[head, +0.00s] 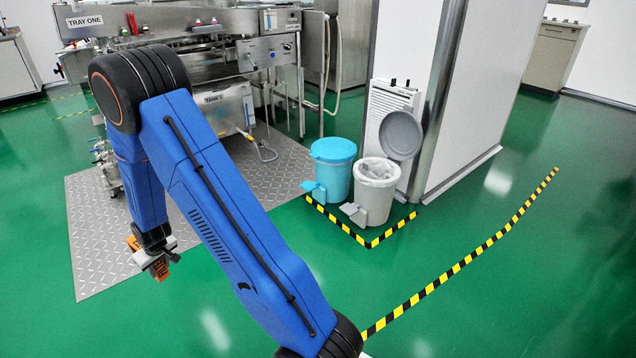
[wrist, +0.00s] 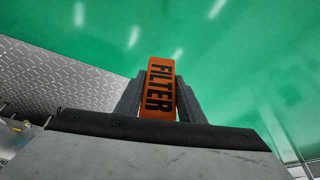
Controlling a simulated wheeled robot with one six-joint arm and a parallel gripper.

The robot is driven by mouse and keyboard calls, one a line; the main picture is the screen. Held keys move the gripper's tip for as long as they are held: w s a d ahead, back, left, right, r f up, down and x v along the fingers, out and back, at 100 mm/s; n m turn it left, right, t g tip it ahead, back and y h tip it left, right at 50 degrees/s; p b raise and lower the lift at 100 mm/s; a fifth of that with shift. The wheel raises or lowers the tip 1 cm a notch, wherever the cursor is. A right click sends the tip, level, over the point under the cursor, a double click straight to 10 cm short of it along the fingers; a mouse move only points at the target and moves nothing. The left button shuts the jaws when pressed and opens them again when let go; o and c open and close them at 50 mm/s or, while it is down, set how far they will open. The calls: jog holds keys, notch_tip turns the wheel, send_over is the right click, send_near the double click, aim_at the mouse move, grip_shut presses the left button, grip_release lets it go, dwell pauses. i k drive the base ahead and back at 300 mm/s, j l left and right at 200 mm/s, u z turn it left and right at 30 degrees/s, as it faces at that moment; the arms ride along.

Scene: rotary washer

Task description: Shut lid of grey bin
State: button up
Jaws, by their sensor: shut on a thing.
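The grey bin (head: 375,203) stands on the floor in front of a white column, with a pale liner inside. Its round grey lid (head: 401,135) is open, tilted up behind the rim. My gripper (head: 160,268) is at the lower left in the head view, well apart from the bin. It is shut on an orange block marked FILTER (wrist: 160,90), which sits between the two fingers in the wrist view. The bin does not show in the wrist view.
A blue bin (head: 333,178) with its lid down stands left of the grey one. Black and yellow floor tape (head: 375,240) borders both. A metal plate floor (head: 95,235) and steel washer (head: 225,105) lie left. Green floor in front is clear.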

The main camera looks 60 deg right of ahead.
aim_at(400, 133)
jog(key=z, duration=1.6)
